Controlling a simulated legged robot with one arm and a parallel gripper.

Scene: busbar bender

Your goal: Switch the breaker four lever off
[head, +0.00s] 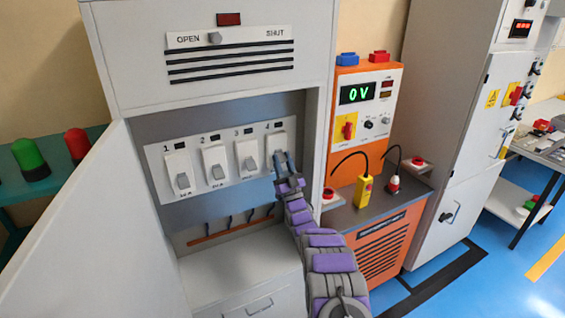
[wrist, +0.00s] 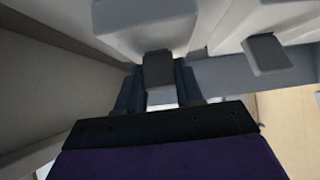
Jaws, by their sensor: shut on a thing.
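Breaker four (head: 276,142) is the rightmost of the numbered breakers on the pale panel (head: 152,160) inside the open cabinet. My gripper (head: 283,163) is at its front and hides its lever in the head view. In the wrist view my gripper (wrist: 160,88) has its two dark fingers on either side of a grey lever (wrist: 158,70), and is shut on it. The lever sticks out from a pale breaker body (wrist: 148,25). Breakers one (head: 179,172), two (head: 215,163) and three (head: 247,155) stand to the left, their grey levers pointing down.
The cabinet door (head: 95,235) stands open at the left. The cabinet's right side wall is close to my arm. An orange unit (head: 375,240) reading 0V, with a yellow device (head: 364,192) on its top, stands at the right. Another breaker lever (wrist: 267,54) shows in the wrist view.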

